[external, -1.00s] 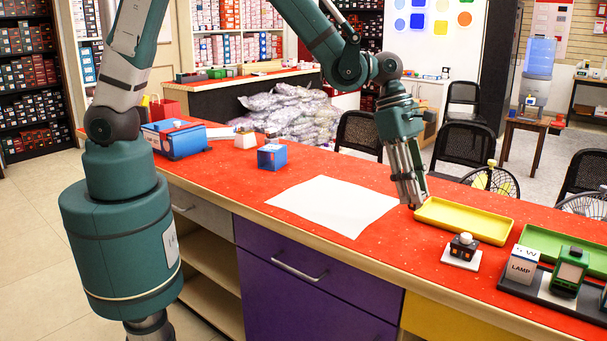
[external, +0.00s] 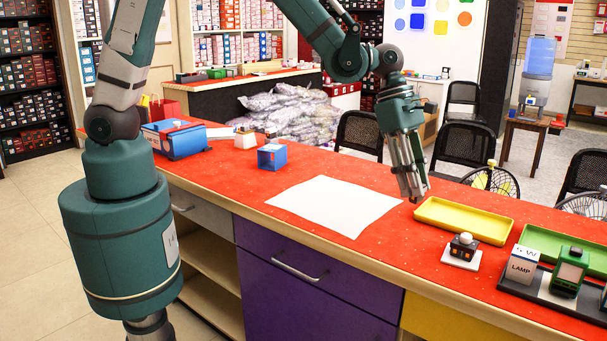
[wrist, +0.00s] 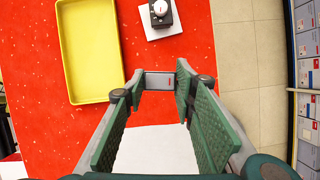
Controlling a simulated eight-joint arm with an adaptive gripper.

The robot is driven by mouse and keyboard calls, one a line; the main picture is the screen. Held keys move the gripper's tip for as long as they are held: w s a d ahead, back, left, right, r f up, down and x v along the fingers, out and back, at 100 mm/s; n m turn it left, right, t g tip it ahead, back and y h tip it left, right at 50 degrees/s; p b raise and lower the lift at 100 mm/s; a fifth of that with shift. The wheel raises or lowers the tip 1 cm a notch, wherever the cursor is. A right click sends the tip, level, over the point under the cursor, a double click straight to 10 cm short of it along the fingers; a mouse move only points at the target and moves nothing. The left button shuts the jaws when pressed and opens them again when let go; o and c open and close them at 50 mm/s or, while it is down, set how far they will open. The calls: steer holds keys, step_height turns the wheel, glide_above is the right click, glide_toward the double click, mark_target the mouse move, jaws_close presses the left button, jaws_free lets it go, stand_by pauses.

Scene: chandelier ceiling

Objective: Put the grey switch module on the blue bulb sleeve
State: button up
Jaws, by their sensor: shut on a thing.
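My gripper (wrist: 157,88) is shut on a small grey block with a red mark, which I take to be the grey switch module (wrist: 158,81). In the wrist view it spans the gap between the fingertips. In the external view my gripper (external: 414,196) points down over the red counter, just left of the yellow tray, and the module is hard to make out between the fingers.
A white sheet (external: 333,206) lies mid-counter. Right of my gripper are a yellow tray (external: 463,221), a dark block with a white knob (external: 463,241), a LAMP box (external: 521,265) and a green device (external: 569,272). A blue case (external: 176,139) stands far left.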

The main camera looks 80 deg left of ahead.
steer(key=shift+a, duration=0.1)
steer(key=s+a+r+n+t+y+p, duration=0.15)
steer(key=s+a, duration=0.25)
steer(key=a, duration=0.7)
steer(key=s+a+r+n, duration=0.2)
steer(key=s+a, duration=0.2)
steer(key=a, duration=0.7)
steer(key=s+a+r+n+p, duration=0.1)
steer(key=s+a+n, duration=0.15)
steer(key=a, duration=0.85)
steer(key=s+a+r+n+y+p, duration=0.1)
steer(key=s+a+r+n+y, duration=0.1)
steer(key=s+a, duration=1.8)
steer(key=s+r+n, duration=0.1)
steer(key=s+n, duration=0.1)
steer(key=s, duration=0.1)
steer(key=shift+s+n+p, duration=0.3)
steer(key=shift+s+p, duration=0.05)
steer(key=shift+f+b, duration=0.4)
steer(key=shift+f, duration=2.45)
steer(key=shift+f, duration=0.1)
